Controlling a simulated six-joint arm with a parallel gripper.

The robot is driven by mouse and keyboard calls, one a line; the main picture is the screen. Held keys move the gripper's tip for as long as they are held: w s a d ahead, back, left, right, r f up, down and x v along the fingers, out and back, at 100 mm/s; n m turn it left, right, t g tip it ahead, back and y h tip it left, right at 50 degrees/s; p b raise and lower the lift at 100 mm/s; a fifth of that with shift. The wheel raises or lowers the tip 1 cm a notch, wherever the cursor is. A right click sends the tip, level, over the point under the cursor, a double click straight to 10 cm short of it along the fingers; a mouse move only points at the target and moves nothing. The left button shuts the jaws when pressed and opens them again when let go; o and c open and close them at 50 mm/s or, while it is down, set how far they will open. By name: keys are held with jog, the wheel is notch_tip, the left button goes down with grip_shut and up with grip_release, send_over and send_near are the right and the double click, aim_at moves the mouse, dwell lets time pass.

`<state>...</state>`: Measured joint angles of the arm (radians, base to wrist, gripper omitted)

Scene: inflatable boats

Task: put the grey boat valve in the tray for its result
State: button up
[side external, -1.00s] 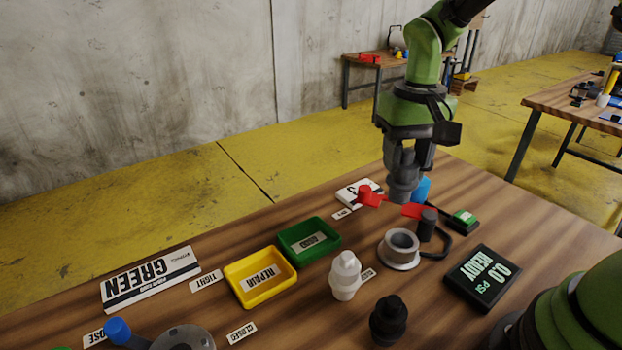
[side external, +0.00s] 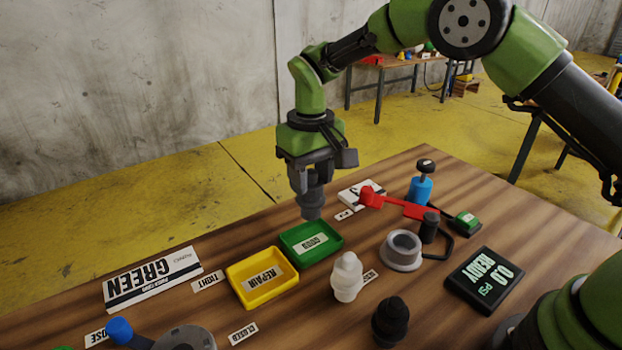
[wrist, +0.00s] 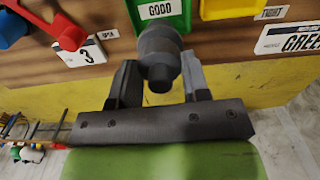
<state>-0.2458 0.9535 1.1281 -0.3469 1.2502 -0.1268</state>
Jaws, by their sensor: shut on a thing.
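My gripper (side external: 307,187) is shut on the grey boat valve (side external: 312,208) and holds it upright in the air, just behind the green tray. In the wrist view the grey valve (wrist: 160,48) sits between the two fingers of my gripper (wrist: 158,80). The green tray (side external: 335,247), with a GOOD label on its floor, is empty. The yellow tray (side external: 236,283), labelled REPAIR, stands beside it to the left and is empty. The pressure display (side external: 484,279) reads 0.0 PSI READY.
A white valve (side external: 347,278) and a black valve (side external: 390,320) stand in front. A grey ring-shaped seat (side external: 401,252), a red lever (side external: 400,206) and a blue pump-like part (side external: 420,189) are to the right. A GREEN sign (side external: 152,277) lies at left.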

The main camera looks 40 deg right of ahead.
aim_at(311, 211)
jog(key=shift+f, duration=2.7)
jog(key=shift+f, duration=1)
jog(key=o, duration=1.3)
jog(key=shift+o, duration=0.2)
jog(key=shift+r, duration=4.05)
